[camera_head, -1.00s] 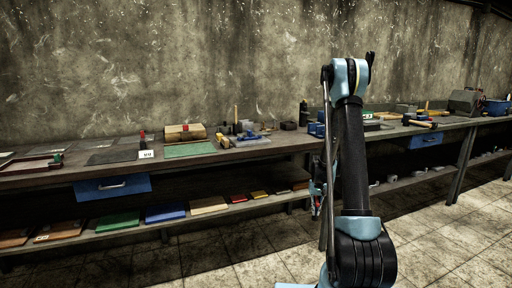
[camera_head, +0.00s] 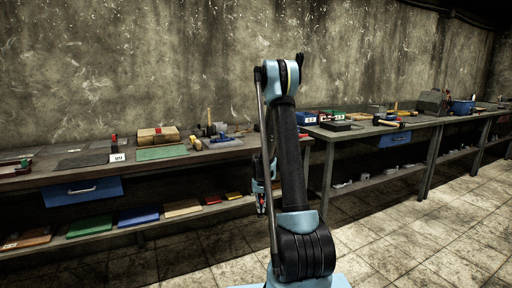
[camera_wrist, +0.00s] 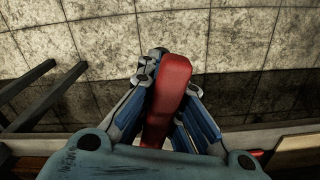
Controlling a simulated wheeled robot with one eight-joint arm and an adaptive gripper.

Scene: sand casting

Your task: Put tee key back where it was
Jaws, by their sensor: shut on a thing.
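My gripper (camera_wrist: 158,62) is shut on a red, rounded, elongated thing (camera_wrist: 168,90) in the wrist view. It looks like the handle of the tee key; the rest of it is hidden. The blue-sided fingers lie on both sides of it, above the tiled floor.
The left bench (camera_head: 40,180) carries a green mat (camera_head: 160,152), a wooden box (camera_head: 158,136) and small tools. The right bench (camera_head: 355,134) holds a hammer (camera_head: 388,122), a blue bin (camera_head: 462,107) and a grey box (camera_head: 432,101). Tiled floor (camera_head: 420,215) is clear at right.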

